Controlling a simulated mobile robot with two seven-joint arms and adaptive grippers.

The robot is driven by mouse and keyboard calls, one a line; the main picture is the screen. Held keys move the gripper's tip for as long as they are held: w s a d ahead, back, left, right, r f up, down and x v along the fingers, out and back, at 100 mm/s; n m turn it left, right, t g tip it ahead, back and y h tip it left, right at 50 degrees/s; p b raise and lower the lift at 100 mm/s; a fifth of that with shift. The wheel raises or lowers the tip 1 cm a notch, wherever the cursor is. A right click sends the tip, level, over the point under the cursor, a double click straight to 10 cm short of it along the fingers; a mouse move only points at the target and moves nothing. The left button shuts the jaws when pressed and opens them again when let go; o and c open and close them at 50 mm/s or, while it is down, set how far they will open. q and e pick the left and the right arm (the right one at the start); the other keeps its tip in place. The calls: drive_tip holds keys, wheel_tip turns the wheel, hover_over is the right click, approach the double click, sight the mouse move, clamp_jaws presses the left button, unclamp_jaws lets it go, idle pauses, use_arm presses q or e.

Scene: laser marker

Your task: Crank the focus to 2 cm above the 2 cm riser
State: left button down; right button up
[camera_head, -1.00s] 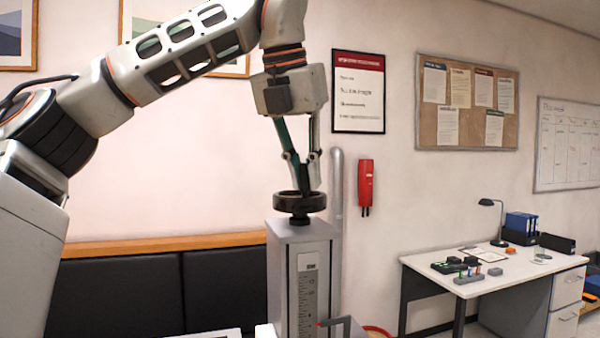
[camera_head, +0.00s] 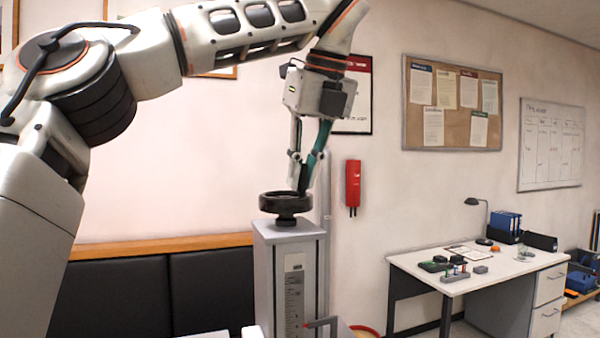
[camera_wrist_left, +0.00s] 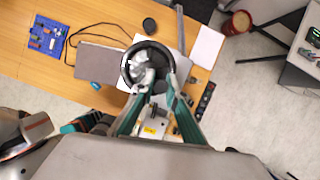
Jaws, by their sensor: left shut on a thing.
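The black handwheel (camera_head: 285,206) sits on top of a grey column (camera_head: 268,270) with a ruled scale (camera_head: 294,300) on its front. A red pointer (camera_head: 308,325) shows low beside the scale; its reading is too small to tell. My left gripper (camera_head: 303,190) points down at the right part of the wheel and is shut on it; the exact contact is hard to see. In the left wrist view the wheel's dark rim (camera_wrist_left: 127,62) lies between and beyond the green fingers. The riser cannot be made out. My right gripper is not in view.
A white desk (camera_head: 420,265) with small items stands farther right.

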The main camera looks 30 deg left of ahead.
use_arm(q)
drive_tip(key=n, duration=0.1)
drive_tip(key=n+g, duration=0.1)
drive_tip(key=n, duration=0.1)
drive_tip(key=w+n, duration=0.1)
drive_tip(key=shift+a+r+g+y, duration=0.15)
drive_tip(key=shift+a+g+y, duration=0.1)
drive_tip(key=shift+g+y, duration=0.05)
drive_tip(key=shift+w+a+n+g, duration=0.15)
drive_tip(key=shift+n+g, duration=0.1)
drive_tip(key=shift+n, duration=0.45)
drive_tip(key=shift+w+a+n+g, duration=0.1)
drive_tip(key=shift+n+g, duration=0.15)
drive_tip(key=shift+n, duration=0.45)
drive_tip(key=c, duration=2)
unclamp_jaws()
